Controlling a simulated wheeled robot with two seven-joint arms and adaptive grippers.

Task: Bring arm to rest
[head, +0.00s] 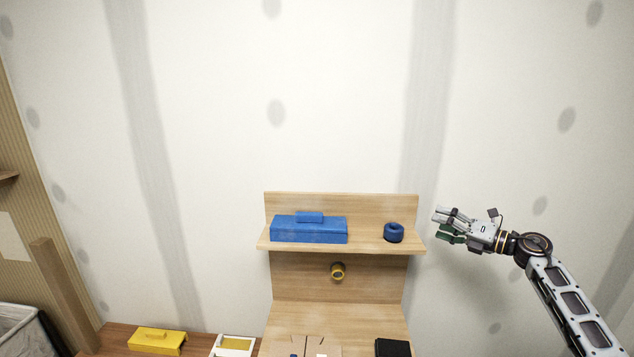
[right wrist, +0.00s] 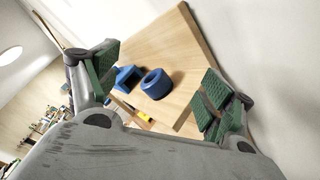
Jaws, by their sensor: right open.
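My right arm comes in from the right in the head view. Its gripper (head: 443,224) is raised in front of the wall, just right of the wooden shelf, and is empty. In the right wrist view the two green-padded fingers (right wrist: 155,88) are spread apart. A blue tape roll (right wrist: 156,84) shows between them, resting on the shelf and touched by neither finger. The same tape roll (head: 393,232) sits near the right end of the upper shelf in the head view. My left gripper is not in view.
The upper wooden shelf (head: 370,246) also holds a blue toolbox (head: 309,230). A yellow box (head: 157,341), a white tray (head: 233,346) and a black item (head: 393,347) are lower down. A bin (head: 20,330) stands at left.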

